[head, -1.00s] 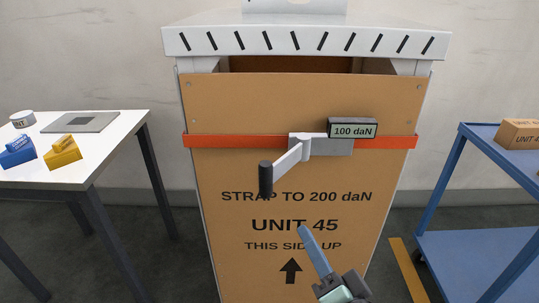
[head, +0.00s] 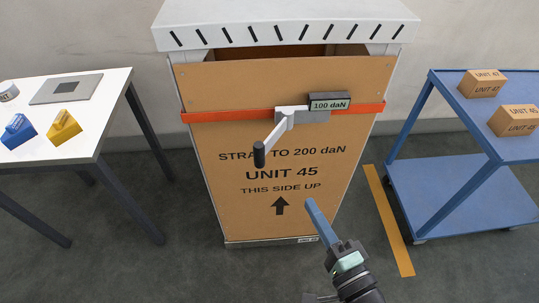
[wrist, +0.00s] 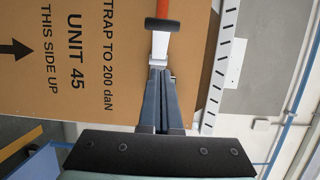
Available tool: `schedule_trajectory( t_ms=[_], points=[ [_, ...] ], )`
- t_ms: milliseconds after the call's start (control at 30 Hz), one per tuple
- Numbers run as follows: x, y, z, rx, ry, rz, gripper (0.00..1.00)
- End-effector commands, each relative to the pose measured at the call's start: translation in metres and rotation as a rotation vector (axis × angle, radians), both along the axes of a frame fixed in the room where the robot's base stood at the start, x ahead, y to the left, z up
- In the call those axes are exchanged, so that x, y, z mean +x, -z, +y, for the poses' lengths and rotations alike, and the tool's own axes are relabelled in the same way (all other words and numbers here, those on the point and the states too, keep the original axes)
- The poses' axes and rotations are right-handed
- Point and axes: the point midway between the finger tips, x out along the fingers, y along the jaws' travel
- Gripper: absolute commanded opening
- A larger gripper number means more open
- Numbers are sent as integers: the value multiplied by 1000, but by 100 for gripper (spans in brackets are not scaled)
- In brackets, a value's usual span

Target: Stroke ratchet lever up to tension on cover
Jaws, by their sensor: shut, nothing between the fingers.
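The ratchet lever (head: 272,135) is a grey arm with a black grip (head: 259,154) at its lower left end. It hangs down and left from the grey ratchet body on the orange strap (head: 220,116). The display (head: 330,105) on the ratchet reads 100 daN. The strap crosses the front of the cardboard cover (head: 220,180), which is printed "STRAP TO 200 daN". My gripper (head: 308,203) is shut and empty, below and right of the lever, apart from it. In the wrist view my fingers (wrist: 160,75) point toward the black grip (wrist: 163,25).
A white table (head: 100,115) at left holds a blue block (head: 18,132), a yellow block (head: 63,127) and a grey plate (head: 66,88). A blue cart (head: 450,190) with cartons stands at right. A yellow floor line (head: 388,220) runs between cover and cart.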

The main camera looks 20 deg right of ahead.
Motion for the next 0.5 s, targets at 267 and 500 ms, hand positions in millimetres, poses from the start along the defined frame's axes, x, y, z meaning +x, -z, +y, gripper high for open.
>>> schedule_trajectory(
  t_ms=[267, 500],
  points=[
    [0, 1, 0, 2, 1, 0, 0],
    [13, -1, 0, 1, -2, -2, 0]
  ],
)
